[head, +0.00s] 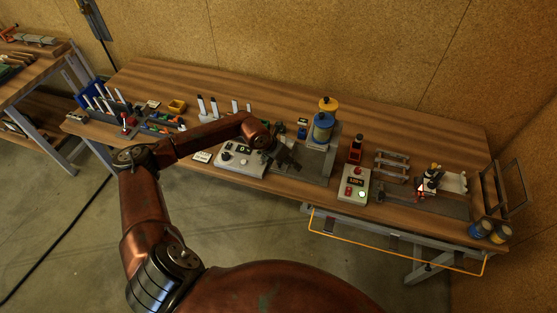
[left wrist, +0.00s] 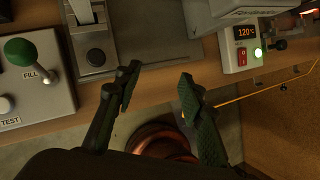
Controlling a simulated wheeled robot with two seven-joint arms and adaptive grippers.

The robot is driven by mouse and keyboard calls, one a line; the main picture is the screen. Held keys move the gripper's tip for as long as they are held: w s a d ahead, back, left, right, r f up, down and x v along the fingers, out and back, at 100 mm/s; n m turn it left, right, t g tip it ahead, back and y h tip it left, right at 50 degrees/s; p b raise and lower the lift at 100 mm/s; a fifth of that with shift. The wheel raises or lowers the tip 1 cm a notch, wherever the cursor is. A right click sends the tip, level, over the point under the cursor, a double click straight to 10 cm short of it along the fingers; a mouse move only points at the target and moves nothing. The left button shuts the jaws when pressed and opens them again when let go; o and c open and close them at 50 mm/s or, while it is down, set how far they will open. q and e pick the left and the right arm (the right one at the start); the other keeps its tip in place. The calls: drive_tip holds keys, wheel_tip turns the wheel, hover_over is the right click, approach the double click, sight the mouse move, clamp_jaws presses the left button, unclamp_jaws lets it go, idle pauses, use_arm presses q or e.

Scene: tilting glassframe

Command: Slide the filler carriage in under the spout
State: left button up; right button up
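My left gripper (head: 288,155) is above the filler station's grey base (head: 316,176) in the head view. In the left wrist view its two dark fingers (left wrist: 157,77) are spread apart with nothing between them. A small grey block with a dark round top, seemingly the filler carriage (left wrist: 96,56), sits on a grey track near the table's front edge, up and left of the fingers and apart from them. The filler's blue and yellow container (head: 322,127) stands behind my gripper in the head view. The spout is not clear in either view. My right gripper is not in view.
A control box (left wrist: 32,75) with a green FILL knob and TEST button is left of the track. A heater box (left wrist: 240,45) reading 120 is to the right. Racks (head: 392,165), a metal frame (head: 500,185) and two cans (head: 490,232) stand at the table's right end.

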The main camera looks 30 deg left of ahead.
use_arm(q)
drive_tip(key=a+y, duration=0.3)
drive_tip(key=a, duration=0.5)
drive_tip(key=shift+g, duration=0.3)
drive_tip(key=x, duration=0.7)
drive_tip(key=shift+w+d+f+p, duration=0.1)
drive_tip(key=shift+w+d+p, duration=0.15)
drive_tip(key=shift+p, duration=0.1)
drive_tip(key=shift+c, duration=0.4)
clamp_jaws()
